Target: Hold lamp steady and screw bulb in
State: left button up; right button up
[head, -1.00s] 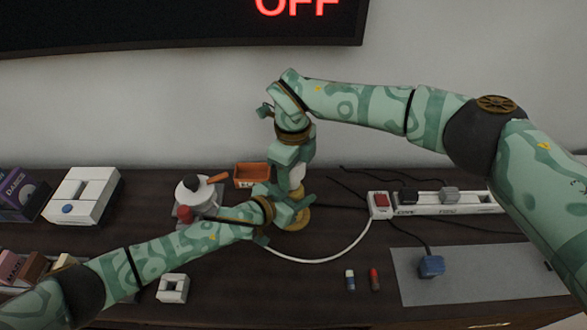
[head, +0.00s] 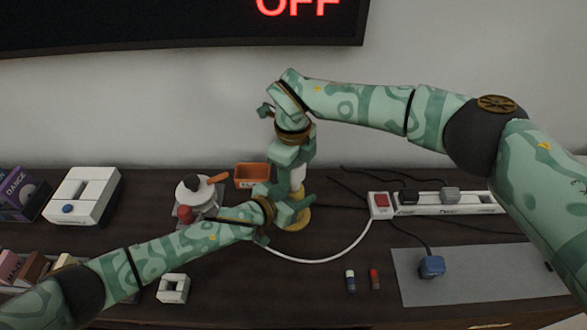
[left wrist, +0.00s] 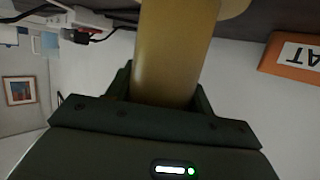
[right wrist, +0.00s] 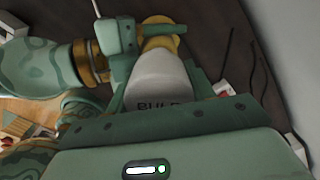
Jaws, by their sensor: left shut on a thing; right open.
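The yellow lamp (head: 298,222) stands upright on the dark desk. My left gripper (head: 293,203) is shut on its stem; the left wrist view shows the yellow stem (left wrist: 175,55) between the fingers. The white bulb (head: 298,177) is above the stem, at the lamp's top. In the right wrist view the bulb (right wrist: 160,85), marked BULB, sits between the fingers of my right gripper (right wrist: 160,88), which is open around it and points down from above. The join between bulb and lamp is hidden, so I cannot tell how deep the bulb sits.
A white kettle-like pot (head: 198,192) and an orange box (head: 252,175) stand left of and behind the lamp. A power strip (head: 445,203) with a red switch is at right. A white cord (head: 335,254) curves across the desk. A grey mat (head: 475,277) lies front right.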

jog(key=shift+s+a+r, duration=0.1)
jog(key=shift+s+r, duration=0.05)
jog(key=shift+r, duration=0.7)
jog(key=shift+s+r, duration=0.1)
jog(key=shift+r, duration=0.7)
jog(key=c, duration=0.5)
jog(key=shift+o, duration=0.2)
jog(key=shift+r, duration=0.1)
